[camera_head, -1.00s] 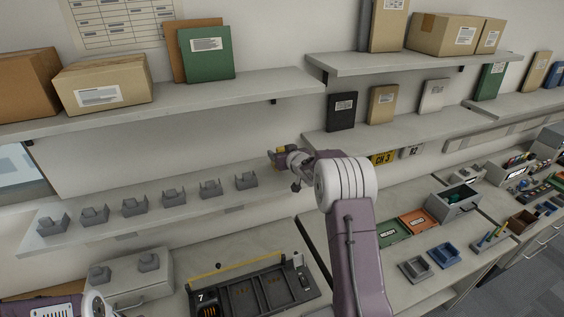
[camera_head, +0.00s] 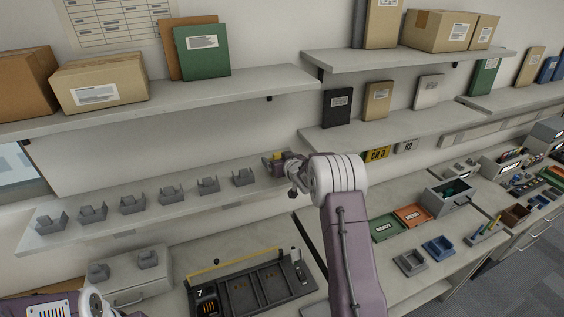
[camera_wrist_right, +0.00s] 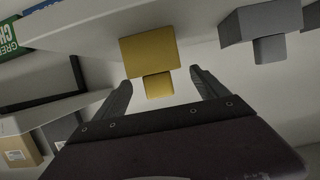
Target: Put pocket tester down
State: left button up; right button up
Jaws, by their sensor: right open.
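A small yellow block, seemingly the pocket tester (camera_head: 278,155), is at the right end of the row on the lower left shelf (camera_head: 150,222). My right gripper (camera_head: 276,162) is right at it, and its fingers are mostly hidden in the head view. In the right wrist view the yellow tester (camera_wrist_right: 149,55) is between and just beyond the open fingers (camera_wrist_right: 162,82), with a visible gap on each side. Its contact with the shelf is hard to make out. My left gripper is out of view.
Several grey holders stand in a row on the shelf; the nearest one (camera_head: 243,177) is left of my right gripper and a grey one also shows in the right wrist view (camera_wrist_right: 262,24). A black tray (camera_head: 250,290) lies on the bench below. A black box (camera_head: 337,106) stands right.

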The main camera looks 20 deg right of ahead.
jog(key=b+v, duration=0.3)
jog(key=v, duration=0.8)
jog(key=shift+s, duration=0.2)
